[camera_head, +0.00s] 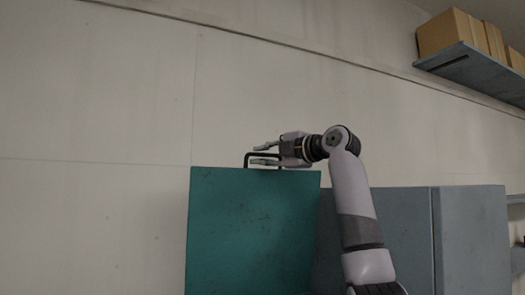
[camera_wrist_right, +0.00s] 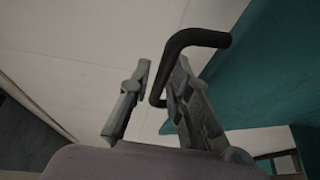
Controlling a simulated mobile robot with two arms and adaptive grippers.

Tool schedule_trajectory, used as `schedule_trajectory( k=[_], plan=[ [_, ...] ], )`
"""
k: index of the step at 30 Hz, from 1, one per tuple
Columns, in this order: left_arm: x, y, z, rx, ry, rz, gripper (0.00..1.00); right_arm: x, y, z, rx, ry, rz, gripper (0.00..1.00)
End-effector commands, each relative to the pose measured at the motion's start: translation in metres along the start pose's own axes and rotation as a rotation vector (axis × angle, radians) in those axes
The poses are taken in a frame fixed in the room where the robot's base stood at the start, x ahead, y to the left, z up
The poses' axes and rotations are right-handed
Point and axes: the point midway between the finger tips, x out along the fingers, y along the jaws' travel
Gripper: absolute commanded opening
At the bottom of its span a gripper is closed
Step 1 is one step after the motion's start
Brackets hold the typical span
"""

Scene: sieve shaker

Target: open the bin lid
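A large flat teal panel (camera_head: 252,230), which looks like the bin's lid, faces me in the head view. Its lower part runs out of the picture, and I cannot tell how it joins the bin. A black bent-bar handle (camera_head: 246,158) stands at its top edge. My right gripper (camera_head: 265,153) is at the handle, its fingers pointing left. In the right wrist view the fingers (camera_wrist_right: 158,90) are apart, with the handle (camera_wrist_right: 196,38) reaching between them, close to or touching the right-hand finger. The teal panel (camera_wrist_right: 262,75) also shows there on the right. My left gripper is out of view.
Grey-blue cabinets (camera_head: 470,240) stand to the right of the panel, partly behind my right arm. A wall shelf (camera_head: 480,72) with cardboard boxes (camera_head: 452,32) is at the upper right. A bare pale wall (camera_head: 100,110) is behind; the space left of the panel looks clear.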

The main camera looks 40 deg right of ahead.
Motion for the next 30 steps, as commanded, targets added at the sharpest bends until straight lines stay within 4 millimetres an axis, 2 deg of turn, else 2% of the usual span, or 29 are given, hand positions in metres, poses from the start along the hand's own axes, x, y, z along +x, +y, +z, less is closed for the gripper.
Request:
schedule_trajectory(
  k=[8, 17, 30],
  plan=[
    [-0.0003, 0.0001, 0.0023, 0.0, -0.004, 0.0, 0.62, 0.0019, -0.0006, -0.0002, 0.0, 0.0, 0.0, 0.18],
    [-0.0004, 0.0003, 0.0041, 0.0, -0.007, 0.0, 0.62, 0.0017, -0.0004, -0.0002, 0.0, 0.0, -0.001, 0.0],
    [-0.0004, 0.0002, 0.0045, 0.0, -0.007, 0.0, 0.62, 0.0017, -0.0007, -0.0001, 0.001, 0.0, -0.001, 0.0]
  ],
)
